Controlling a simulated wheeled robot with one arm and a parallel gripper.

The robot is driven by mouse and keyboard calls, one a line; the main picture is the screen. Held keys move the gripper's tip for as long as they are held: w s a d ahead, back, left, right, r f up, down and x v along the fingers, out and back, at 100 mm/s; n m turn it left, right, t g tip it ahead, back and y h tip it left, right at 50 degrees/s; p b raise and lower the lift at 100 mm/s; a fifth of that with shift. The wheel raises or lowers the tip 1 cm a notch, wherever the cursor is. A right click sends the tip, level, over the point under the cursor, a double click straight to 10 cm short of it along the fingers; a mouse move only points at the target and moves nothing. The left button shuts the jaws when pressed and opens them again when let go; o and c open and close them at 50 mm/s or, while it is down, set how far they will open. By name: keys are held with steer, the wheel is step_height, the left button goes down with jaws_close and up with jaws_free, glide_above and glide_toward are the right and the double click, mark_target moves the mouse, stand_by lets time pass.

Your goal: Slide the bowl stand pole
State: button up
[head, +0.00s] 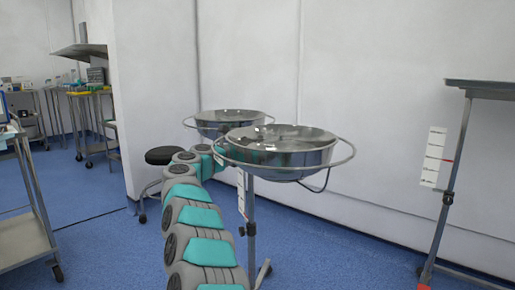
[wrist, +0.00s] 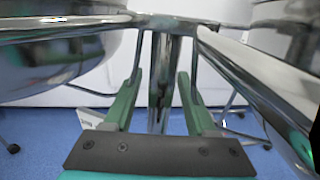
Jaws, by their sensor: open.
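The bowl stand carries two shiny steel bowls in ring holders, a front bowl (head: 285,157) and a rear bowl (head: 228,122). Its upright metal pole (head: 251,235) shows below the front bowl in the head view. In the wrist view the chrome pole (wrist: 160,85) stands upright in the middle, below the frame bar. My gripper (wrist: 162,78) is open, with one green finger to each side of the pole in the picture. I cannot tell whether either finger touches it. In the head view my gripper is hidden behind the front bowl.
A black-topped stool (head: 165,155) stands left of my arm. A tall stand with a tray (head: 483,88) is at the right. A steel cart (head: 22,240) is at the left edge. White walls (head: 400,60) rise close behind the bowls. Blue floor is open at lower left.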

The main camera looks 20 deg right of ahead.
steer(key=v, duration=0.7)
steer(key=shift+a+b, duration=0.4)
steer(key=shift+b, duration=0.05)
steer(key=shift+s, duration=0.15)
